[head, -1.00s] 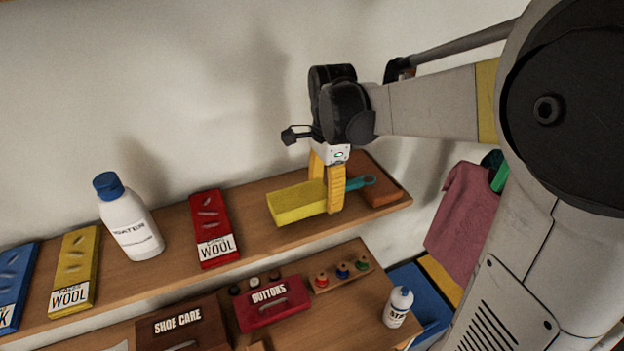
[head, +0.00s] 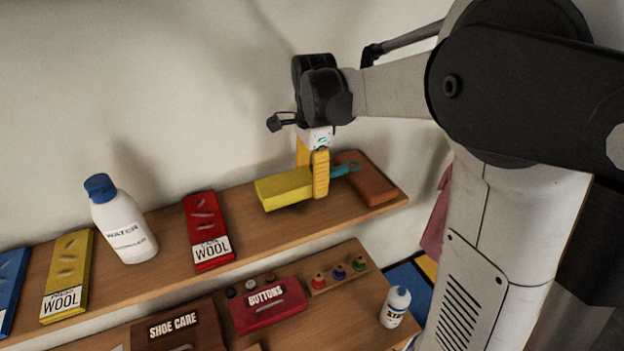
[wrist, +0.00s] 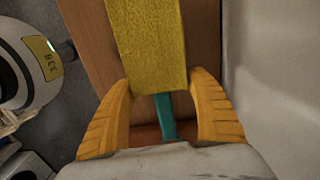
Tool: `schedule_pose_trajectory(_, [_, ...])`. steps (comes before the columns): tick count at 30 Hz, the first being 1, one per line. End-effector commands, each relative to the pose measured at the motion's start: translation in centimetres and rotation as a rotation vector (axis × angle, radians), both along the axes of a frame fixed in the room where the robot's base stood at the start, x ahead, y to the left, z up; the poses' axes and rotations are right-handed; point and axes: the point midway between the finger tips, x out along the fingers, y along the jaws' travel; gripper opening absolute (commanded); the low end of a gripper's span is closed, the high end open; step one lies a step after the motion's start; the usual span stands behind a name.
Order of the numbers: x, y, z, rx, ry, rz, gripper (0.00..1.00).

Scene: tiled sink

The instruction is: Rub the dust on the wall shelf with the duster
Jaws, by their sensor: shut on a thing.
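The duster has a yellow block head (head: 284,189) and a teal handle (head: 346,170). My gripper (head: 319,194) is shut on it near the joint of head and handle, over the right part of the wall shelf (head: 270,226). In the wrist view, the yellow fingers (wrist: 166,112) flank the teal handle (wrist: 165,117), with the yellow head (wrist: 147,45) beyond them. A dark shadow lies under the head; I cannot tell whether it touches the shelf. No dust can be made out.
A brown block (head: 372,187) lies at the shelf's right end. A lower shelf holds a red buttons box (head: 268,307) and a small bottle (head: 395,308).

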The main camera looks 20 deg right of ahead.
Motion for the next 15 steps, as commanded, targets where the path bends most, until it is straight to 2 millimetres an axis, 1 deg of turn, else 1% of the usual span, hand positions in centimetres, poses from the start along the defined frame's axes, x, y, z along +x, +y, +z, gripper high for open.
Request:
schedule_pose_trajectory(5, [0.0,0.0,1.3,0.000,0.000,0.000,0.41])
schedule_pose_trajectory(15, [0.0,0.0,5.1,0.000,0.000,0.000,0.41])
